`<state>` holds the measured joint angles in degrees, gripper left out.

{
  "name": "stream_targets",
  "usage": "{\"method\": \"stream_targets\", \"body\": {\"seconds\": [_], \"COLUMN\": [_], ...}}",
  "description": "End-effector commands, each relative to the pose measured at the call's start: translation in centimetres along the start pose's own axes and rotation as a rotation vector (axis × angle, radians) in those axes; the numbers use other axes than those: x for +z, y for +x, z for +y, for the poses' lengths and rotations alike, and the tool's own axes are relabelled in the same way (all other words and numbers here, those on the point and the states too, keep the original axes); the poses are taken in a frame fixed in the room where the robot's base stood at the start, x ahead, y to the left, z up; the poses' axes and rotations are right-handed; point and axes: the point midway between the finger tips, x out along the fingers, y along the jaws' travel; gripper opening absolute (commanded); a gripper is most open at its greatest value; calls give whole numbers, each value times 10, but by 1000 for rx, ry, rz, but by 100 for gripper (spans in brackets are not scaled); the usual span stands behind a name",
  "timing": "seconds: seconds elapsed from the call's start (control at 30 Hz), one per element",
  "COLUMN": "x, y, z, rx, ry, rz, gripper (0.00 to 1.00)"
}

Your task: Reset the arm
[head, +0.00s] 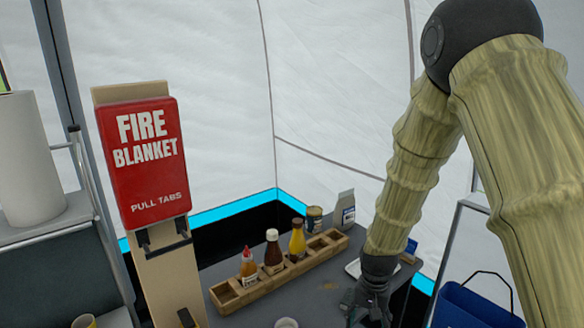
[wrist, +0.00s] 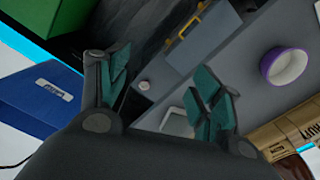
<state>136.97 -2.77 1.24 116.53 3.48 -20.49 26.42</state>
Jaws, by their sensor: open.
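My arm (head: 425,150), in a tan ribbed sleeve, comes down from the upper right in the head view. My gripper (head: 367,308) is low in that view, over the grey counter's right part, and its fingers are partly cut off by the lower edge. In the wrist view my gripper (wrist: 163,82) shows two green-padded fingers spread apart, with nothing between them. The counter front and a drawer with a yellow handle (wrist: 186,27) lie beyond the fingers.
A wooden rack (head: 225,294) with several bottles stands left of my gripper. A purple bowl (wrist: 285,67) shows in the wrist view. A red fire blanket box (head: 145,160) stands left.

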Motion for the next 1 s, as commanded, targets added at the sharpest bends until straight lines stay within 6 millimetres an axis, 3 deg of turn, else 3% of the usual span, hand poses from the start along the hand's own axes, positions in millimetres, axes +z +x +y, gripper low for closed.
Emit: {"method": "stream_targets", "body": {"seconds": [0.37,0.5,0.7,1.0], "x": [47,83,143,238], "y": [87,135,190,240], "z": [36,62,99,154], "rx": [3,4,2,-2], "ry": [-82,-140,-226,-352], "rz": [-7,-9,-10,-10], "gripper": [65,65,65,65]}}
